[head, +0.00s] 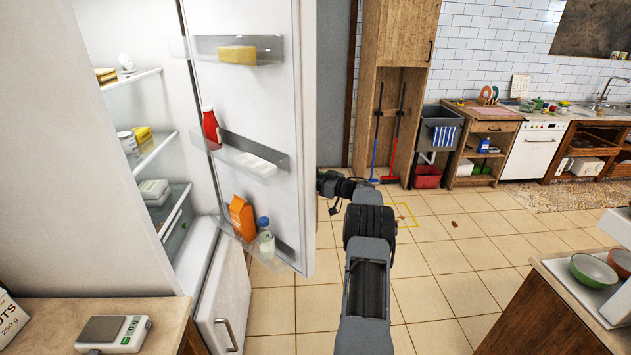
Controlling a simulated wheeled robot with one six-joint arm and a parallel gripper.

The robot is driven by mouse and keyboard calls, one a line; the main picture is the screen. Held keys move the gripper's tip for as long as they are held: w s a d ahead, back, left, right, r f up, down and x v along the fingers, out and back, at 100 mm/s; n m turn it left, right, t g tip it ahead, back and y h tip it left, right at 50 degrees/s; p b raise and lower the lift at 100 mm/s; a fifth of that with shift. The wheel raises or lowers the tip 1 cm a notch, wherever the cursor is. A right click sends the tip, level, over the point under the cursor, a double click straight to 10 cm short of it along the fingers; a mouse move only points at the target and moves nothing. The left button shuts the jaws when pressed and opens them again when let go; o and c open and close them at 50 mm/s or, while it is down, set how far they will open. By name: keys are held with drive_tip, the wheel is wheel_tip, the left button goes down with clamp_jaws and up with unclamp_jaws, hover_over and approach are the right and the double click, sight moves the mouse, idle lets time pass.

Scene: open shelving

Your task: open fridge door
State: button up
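The white fridge (40,160) stands at the left with its shelves showing. Its door (252,108) stands open, swung out toward the middle of the view. The door's inner face shows racks with a yellow block, a red bottle, an orange carton and a small bottle with a blue cap. My arm reaches forward from the bottom centre to the door's free edge. My gripper is hidden behind the door, so its fingers and any hold on the handle do not show.
A counter with a kitchen scale (113,333) is at the lower left. A wooden island (560,310) with bowls is at the lower right. Tiled floor (440,270) between is mostly clear. A tall wooden cabinet (400,40) with brooms and a long counter line the back.

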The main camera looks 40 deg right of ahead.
drive_tip(key=shift+o, duration=0.3)
drive_tip(key=shift+s+d, duration=0.1)
drive_tip(key=shift+d, duration=0.05)
drive_tip(key=shift+s, duration=0.1)
drive_tip(key=b+v, duration=0.3)
drive_tip(key=v, duration=1)
drive_tip(key=shift+s+d, duration=0.2)
drive_tip(key=shift+s, duration=0.1)
